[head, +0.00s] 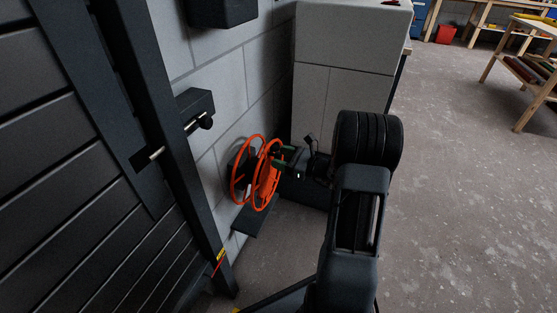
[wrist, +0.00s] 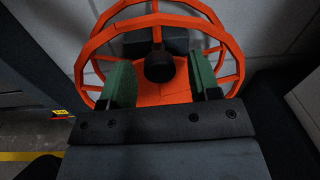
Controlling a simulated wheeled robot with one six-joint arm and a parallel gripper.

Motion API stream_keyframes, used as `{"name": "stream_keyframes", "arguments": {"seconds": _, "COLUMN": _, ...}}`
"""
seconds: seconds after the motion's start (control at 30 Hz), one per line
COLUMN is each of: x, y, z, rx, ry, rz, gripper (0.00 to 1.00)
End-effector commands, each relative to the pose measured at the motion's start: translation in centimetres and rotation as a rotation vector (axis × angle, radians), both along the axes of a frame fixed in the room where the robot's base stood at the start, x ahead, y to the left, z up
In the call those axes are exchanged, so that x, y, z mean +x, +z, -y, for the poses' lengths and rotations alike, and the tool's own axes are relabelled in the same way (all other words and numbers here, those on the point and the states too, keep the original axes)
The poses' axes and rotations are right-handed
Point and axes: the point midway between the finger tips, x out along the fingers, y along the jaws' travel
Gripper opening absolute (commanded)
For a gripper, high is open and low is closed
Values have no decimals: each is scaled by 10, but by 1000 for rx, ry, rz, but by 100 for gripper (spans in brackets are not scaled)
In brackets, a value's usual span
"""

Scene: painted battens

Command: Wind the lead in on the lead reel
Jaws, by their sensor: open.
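The lead reel (head: 266,184) has orange rims and spokes and stands against the grey block wall in the head view. It fills the upper middle of the wrist view (wrist: 165,98). A dark round crank knob (wrist: 159,67) sticks out from the reel's face towards me. My gripper (head: 282,156) is at the reel's near side. In the wrist view its two green-padded fingers (wrist: 162,78) are apart, one on each side of the knob. I see a gap between each finger and the knob; contact is not visible. I cannot make out the lead itself.
A dark slatted door or gate (head: 80,170) with a latch (head: 195,112) stands at the left. A grey cabinet-like block (head: 345,45) is behind my arm. A dark flat plate (head: 255,221) lies below the reel. Open floor (head: 470,200) stretches to the right, with wooden benches beyond.

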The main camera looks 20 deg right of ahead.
Motion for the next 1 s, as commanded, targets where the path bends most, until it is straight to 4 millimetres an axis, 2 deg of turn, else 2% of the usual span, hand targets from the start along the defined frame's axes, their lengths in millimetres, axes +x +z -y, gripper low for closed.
{"name": "stream_keyframes", "arguments": {"seconds": 0.2, "x": 8, "y": 0, "z": -7, "rx": 1, "ry": 0, "rz": 1, "gripper": 56}}
{"name": "stream_keyframes", "arguments": {"seconds": 0.5, "x": 9, "y": 1, "z": -8, "rx": 1, "ry": 0, "rz": 1, "gripper": 56}}
{"name": "stream_keyframes", "arguments": {"seconds": 1.0, "x": 9, "y": 0, "z": -7, "rx": 1, "ry": 0, "rz": 1, "gripper": 8}}
